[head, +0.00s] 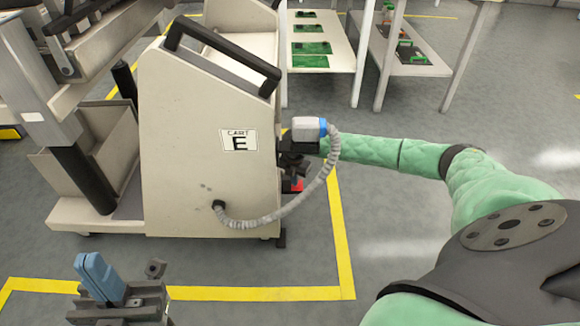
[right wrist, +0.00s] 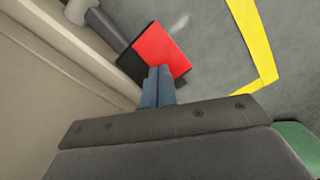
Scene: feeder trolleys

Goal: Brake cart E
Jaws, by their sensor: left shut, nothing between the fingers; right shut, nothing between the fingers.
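Cart E (head: 205,180) is a beige trolley with a black handle and a "CART E" label, standing on the grey floor. A red brake pedal (head: 297,186) shows low at its right side, mostly hidden behind my gripper in the head view. In the right wrist view the red pedal (right wrist: 160,52) sits on a dark bar. My right gripper (right wrist: 158,73) is shut and empty, its blue fingertips overlapping the pedal's near edge; I cannot tell whether they touch. My left gripper (head: 92,262) is shut and empty in front of the cart.
A grey corrugated hose (head: 290,212) loops from the cart's panel to a grey and blue connector (head: 309,128) above my right gripper. Yellow floor lines (head: 340,235) run around the cart. White tables (head: 335,52) with green boards stand behind. The floor to the right is open.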

